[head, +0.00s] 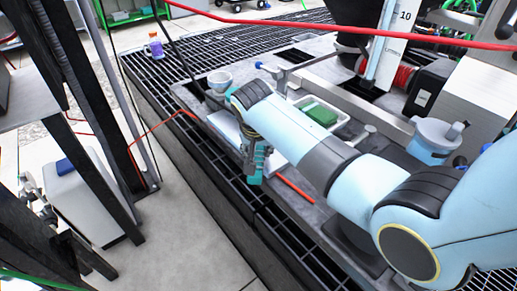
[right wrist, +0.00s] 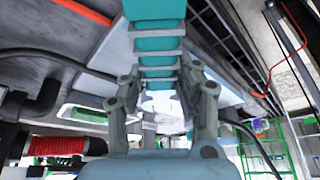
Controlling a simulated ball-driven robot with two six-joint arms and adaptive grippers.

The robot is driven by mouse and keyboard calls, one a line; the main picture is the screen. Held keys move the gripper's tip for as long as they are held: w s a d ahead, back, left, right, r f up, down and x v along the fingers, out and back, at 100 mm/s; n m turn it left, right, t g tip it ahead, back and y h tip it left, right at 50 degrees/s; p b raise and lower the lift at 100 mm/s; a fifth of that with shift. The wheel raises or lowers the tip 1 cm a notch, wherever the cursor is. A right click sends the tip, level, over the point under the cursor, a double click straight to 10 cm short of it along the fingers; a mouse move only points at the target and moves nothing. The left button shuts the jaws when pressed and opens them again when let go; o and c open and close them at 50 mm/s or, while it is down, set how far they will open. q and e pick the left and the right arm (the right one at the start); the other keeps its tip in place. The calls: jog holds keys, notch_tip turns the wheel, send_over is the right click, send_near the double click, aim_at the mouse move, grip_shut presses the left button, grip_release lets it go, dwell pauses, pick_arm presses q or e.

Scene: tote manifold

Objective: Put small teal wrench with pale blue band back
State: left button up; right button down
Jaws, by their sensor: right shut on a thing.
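My right gripper (head: 255,165) points down just above a pale board (head: 229,126) on the grey bench top. It is shut on the small teal wrench, but the wrench and its pale blue band cannot be told clearly from the teal and grey finger parts. In the right wrist view the gripper (right wrist: 157,62) fills the middle, with teal segments one behind another. The pale board (right wrist: 92,62) also shows there. My left gripper is not in view.
An orange-red rod (head: 296,190) lies on the bench near its front edge. A tray with a green block (head: 320,114), a white bowl (head: 220,80) and a pale blue jug (head: 433,140) stand around my right arm. A red cable (head: 330,29) crosses above.

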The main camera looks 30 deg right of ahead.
jog(key=shift+f+b, duration=0.3)
jog(key=shift+f, duration=0.3)
